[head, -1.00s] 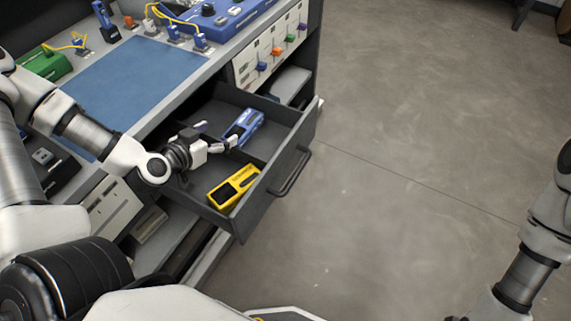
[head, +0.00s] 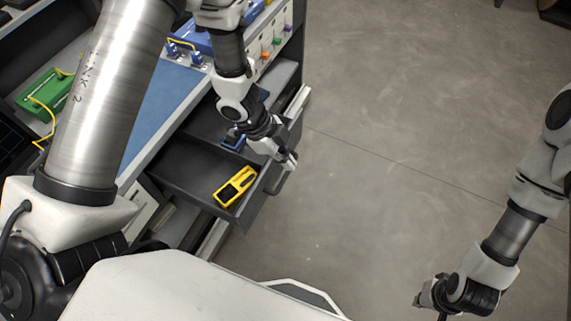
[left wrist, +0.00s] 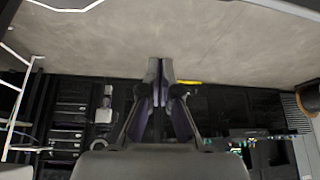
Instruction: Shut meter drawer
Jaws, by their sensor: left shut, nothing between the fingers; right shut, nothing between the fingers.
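The dark meter drawer (head: 190,172) is pulled out of the bench. It holds a yellow meter (head: 236,187) in its front compartment and a blue meter (head: 233,139) further back, partly hidden by my left arm. The drawer's handle (head: 277,185) is on its outer face. My left gripper (head: 291,161) is shut and empty at the drawer's front panel, near the handle; I cannot tell whether it touches. Its closed fingers show in the left wrist view (left wrist: 160,75), with a yellow edge beside them. My right gripper (head: 420,300) is shut and empty, low on the right over the floor.
The bench top carries a blue mat (head: 168,100), a green box (head: 45,95) and blue equipment at the back. A panel with coloured connectors (head: 273,42) stands above the drawer. The floor (head: 400,150) right of the drawer is clear.

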